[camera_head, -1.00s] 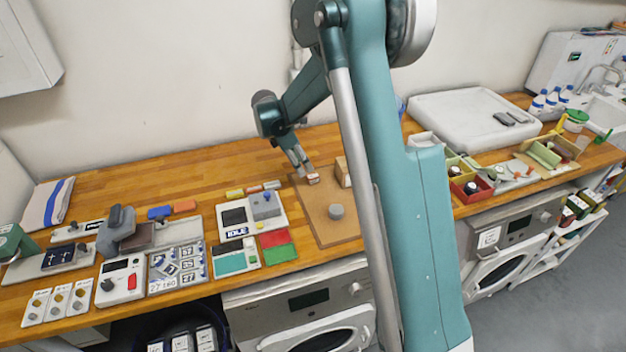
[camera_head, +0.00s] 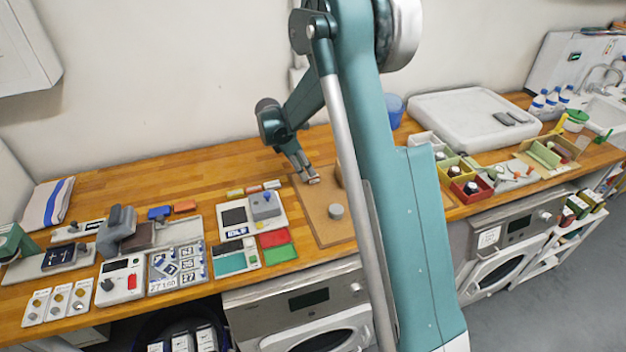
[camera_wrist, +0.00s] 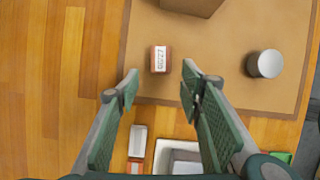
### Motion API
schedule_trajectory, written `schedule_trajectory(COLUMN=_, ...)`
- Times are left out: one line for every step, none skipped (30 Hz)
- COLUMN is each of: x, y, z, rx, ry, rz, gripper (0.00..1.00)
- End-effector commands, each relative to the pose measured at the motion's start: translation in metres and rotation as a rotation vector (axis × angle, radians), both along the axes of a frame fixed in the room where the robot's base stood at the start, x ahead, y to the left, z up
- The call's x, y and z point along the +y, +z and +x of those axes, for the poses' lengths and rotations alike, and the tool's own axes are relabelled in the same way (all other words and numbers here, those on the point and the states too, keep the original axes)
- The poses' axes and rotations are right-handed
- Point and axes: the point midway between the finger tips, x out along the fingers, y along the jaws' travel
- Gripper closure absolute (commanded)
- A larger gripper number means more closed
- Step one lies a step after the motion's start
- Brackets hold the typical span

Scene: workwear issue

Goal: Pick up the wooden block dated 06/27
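A small reddish-brown wooden block (camera_wrist: 160,59) with a white printed label lies on the brown board (camera_wrist: 222,42). The label's print is too small to read surely. The block also shows in the head view (camera_head: 314,180), at the fingertips. My gripper (camera_wrist: 159,73) is open and empty in the wrist view, with the block ahead of the gap between its two fingertips, not between the pads. In the head view my gripper (camera_head: 308,175) points down at the board close to the block; I cannot tell its exact height.
A grey cylinder (camera_wrist: 264,64) stands on the board to the block's right. A larger brown box (camera_wrist: 192,4) is beyond the block. A device with a grey knob (camera_head: 264,206) sits left of the board. Bare wooden counter (camera_head: 180,175) lies behind.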

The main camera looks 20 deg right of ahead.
Motion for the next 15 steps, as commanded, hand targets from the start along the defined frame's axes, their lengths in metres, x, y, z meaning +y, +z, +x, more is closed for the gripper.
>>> schedule_trajectory(x=0.0, y=0.0, z=0.0, rx=0.0, ry=0.0, rz=0.0, gripper=0.62)
schedule_trajectory(x=0.0, y=0.0, z=0.0, rx=0.0, ry=0.0, rz=0.0, gripper=0.62)
schedule_trajectory(x=0.0, y=0.0, z=0.0, rx=0.0, ry=0.0, rz=0.0, gripper=0.62)
schedule_trajectory(x=0.0, y=0.0, z=0.0, rx=0.0, ry=0.0, rz=0.0, gripper=0.62)
schedule_trajectory(x=0.0, y=0.0, z=0.0, rx=0.0, ry=0.0, rz=0.0, gripper=0.62)
schedule_trajectory(x=0.0, y=0.0, z=0.0, rx=0.0, ry=0.0, rz=0.0, gripper=0.62)
schedule_trajectory(x=0.0, y=0.0, z=0.0, rx=0.0, ry=0.0, rz=0.0, gripper=0.62)
schedule_trajectory(x=0.0, y=-0.001, z=0.0, rx=0.0, ry=0.0, rz=0.0, gripper=0.62)
schedule_trajectory(x=-0.001, y=-0.002, z=0.0, rx=0.0, ry=0.0, rz=0.0, gripper=0.62)
schedule_trajectory(x=-0.001, y=-0.003, z=0.0, rx=0.0, ry=0.0, rz=0.0, gripper=0.62)
schedule_trajectory(x=-0.002, y=-0.004, z=0.0, rx=0.0, ry=0.0, rz=0.0, gripper=0.62)
schedule_trajectory(x=-0.003, y=-0.007, z=0.001, rx=0.0, ry=-0.001, rz=0.0, gripper=0.62)
schedule_trajectory(x=-0.004, y=-0.01, z=0.001, rx=0.0, ry=-0.001, rz=0.0, gripper=0.62)
schedule_trajectory(x=-0.005, y=-0.012, z=0.001, rx=0.0, ry=-0.001, rz=0.0, gripper=0.62)
schedule_trajectory(x=-0.007, y=-0.016, z=0.001, rx=0.0, ry=-0.001, rz=0.0, gripper=0.62)
